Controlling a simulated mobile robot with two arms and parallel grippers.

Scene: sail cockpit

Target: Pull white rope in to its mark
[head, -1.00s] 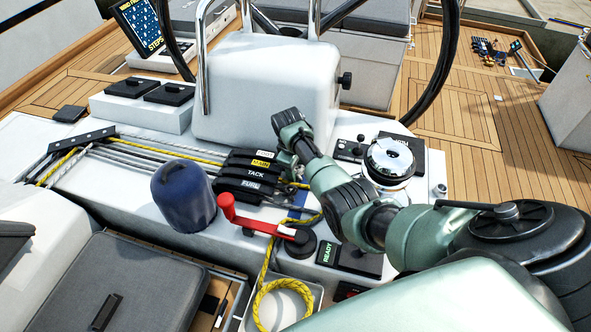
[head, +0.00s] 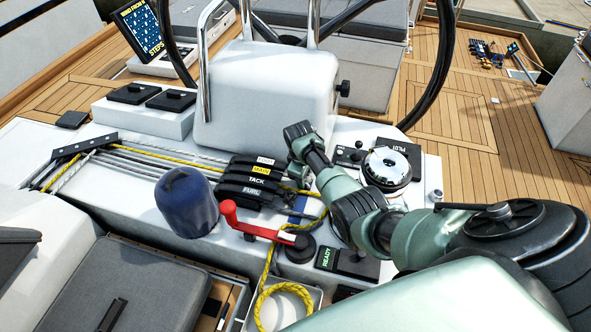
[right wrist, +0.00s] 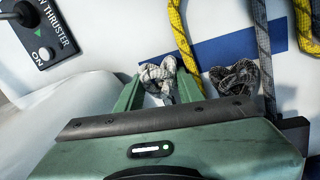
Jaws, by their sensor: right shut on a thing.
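In the right wrist view, a white, dark-flecked rope end (right wrist: 158,72) sits bunched between the fingers of my right gripper (right wrist: 160,82), which is shut on it. In the head view, the right gripper (head: 299,172) is just right of the black rope clutches (head: 250,182), over the white console; its fingertips and the held rope are hard to make out there. A blue tape stripe (right wrist: 228,48) lies on the deck beyond the fingers. I cannot make out the rope's own mark. My left gripper is not in view.
A grey flecked rope bundle (right wrist: 236,78) lies right of the fingers. The yellow rope (head: 286,290) runs down to a coil in a bin.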

